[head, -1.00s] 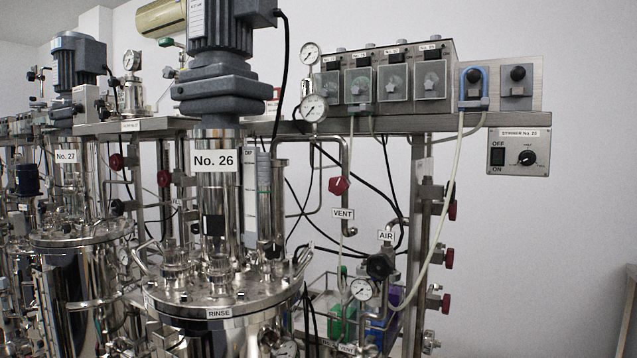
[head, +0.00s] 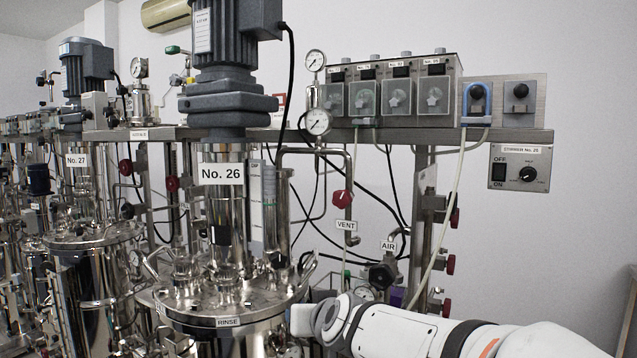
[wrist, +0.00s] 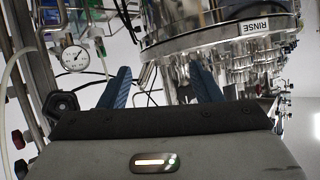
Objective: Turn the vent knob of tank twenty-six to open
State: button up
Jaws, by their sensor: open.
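The tank labelled No. 26 (head: 221,174) stands left of centre in the head view. A red knob (head: 342,198) sits on a thin vertical pipe to its right, directly above a VENT label (head: 346,225). A black knob (head: 381,276) is below the AIR label. My gripper is at the end of the white arm, low beside the tank lid and below the red knob; its fingers are not clear in the head view. In the wrist view my gripper (wrist: 161,82) has its two blue fingers spread with nothing held between them. I cannot make out the red vent knob there.
The tank's lid rim with a RINSE label (head: 228,321) is close to my gripper. A round gauge (wrist: 75,57) and a dark knob (wrist: 62,103) are left of the fingers. Cables hang behind the pipes. A stirrer switch box (head: 520,168) is mounted at right.

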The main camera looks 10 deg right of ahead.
aim_at(340, 198)
jog(key=w+d+r+m+t+h+p, duration=0.1)
jog(key=w+r+m+h+p, duration=0.1)
jog(key=r, duration=0.4)
jog(key=w+d+r+m+t+h+p, duration=0.1)
jog(key=w+r+m+h+p, duration=0.1)
jog(key=w+r+m+h, duration=0.1)
jog(key=w+d+r+m+t+h+p, duration=0.1)
jog(key=w+d+r+m+h+p, duration=0.1)
jog(key=r+h, duration=0.4)
jog(key=shift+w+r+m+h, duration=0.1)
jog(key=shift+w+r+m, duration=0.25)
jog(key=shift+r, duration=0.35)
jog(key=shift+w+r+m+h, duration=0.1)
jog(key=shift+w+r, duration=0.3)
jog(key=shift+r, duration=0.25)
jog(key=shift+w+r+m+h, duration=0.1)
jog(key=shift+w+r+m, duration=0.25)
jog(key=shift+r, duration=0.35)
jog(key=shift+d+r+g+h, duration=0.1)
jog(key=shift+g+h, duration=0.2)
jog(key=shift+h, duration=0.1)
jog(key=shift+d+m+h, duration=0.15)
jog(key=shift+m+h, duration=0.15)
jog(key=shift+m, duration=0.1)
jog(key=shift+w+d, duration=0.15)
jog(key=shift+d, duration=0.15)
jog(key=p+x, duration=0.1)
jog(key=x, duration=0.6)
jog(key=shift+p, duration=0.4)
jog(key=shift+c, duration=0.2)
